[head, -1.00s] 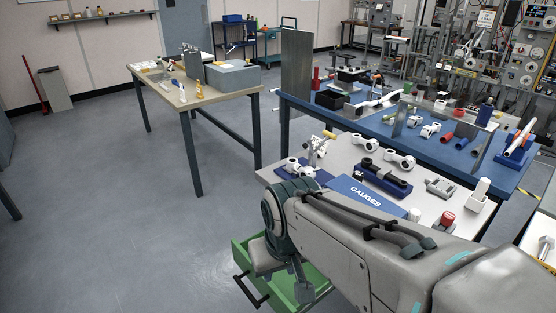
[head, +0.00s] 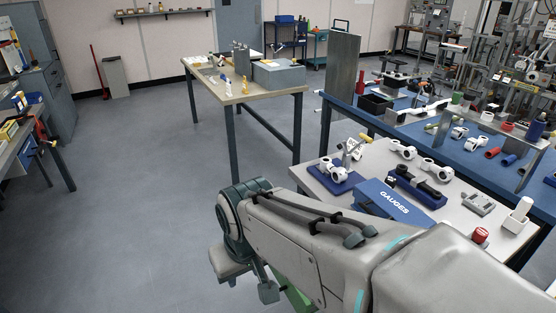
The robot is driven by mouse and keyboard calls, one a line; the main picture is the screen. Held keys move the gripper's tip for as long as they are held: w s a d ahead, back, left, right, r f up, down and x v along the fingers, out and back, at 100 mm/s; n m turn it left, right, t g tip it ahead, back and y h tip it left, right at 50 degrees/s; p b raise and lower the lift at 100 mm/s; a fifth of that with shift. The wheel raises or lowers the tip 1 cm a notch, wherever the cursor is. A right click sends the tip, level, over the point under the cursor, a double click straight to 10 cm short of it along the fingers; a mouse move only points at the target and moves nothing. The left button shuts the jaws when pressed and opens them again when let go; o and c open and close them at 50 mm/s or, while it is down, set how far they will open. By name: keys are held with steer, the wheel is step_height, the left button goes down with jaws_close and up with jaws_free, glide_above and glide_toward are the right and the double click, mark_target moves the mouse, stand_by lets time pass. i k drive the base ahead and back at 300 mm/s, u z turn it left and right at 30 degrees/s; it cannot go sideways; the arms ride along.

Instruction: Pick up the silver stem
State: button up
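On the near light-topped table (head: 322,172), a silver-grey stem-like part (head: 352,150) stands at the back left, by a blue stand with white pieces (head: 333,172). It is small here, and I cannot tell for sure that it is the silver stem. A flat grey part (head: 478,204) lies farther right on the same table. My arm reaches across the foreground in front of this table. My gripper (head: 250,282) hangs at the arm's left end, low over the floor side, apart from the parts. Its fingers do not show clearly, and I see nothing held.
A blue GAUGES box (head: 394,203), white fittings (head: 436,169) and a red-capped item (head: 480,237) share the near table. A green drawer (head: 296,296) is mostly hidden behind my arm. A blue-topped bench (head: 420,130) stands behind. Floor at left is open.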

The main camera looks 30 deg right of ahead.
mark_target(339, 175)
steer(key=i, duration=2.95)
steer(key=z, duration=3.95)
steer(key=i, duration=0.45)
steer(key=u, duration=0.1)
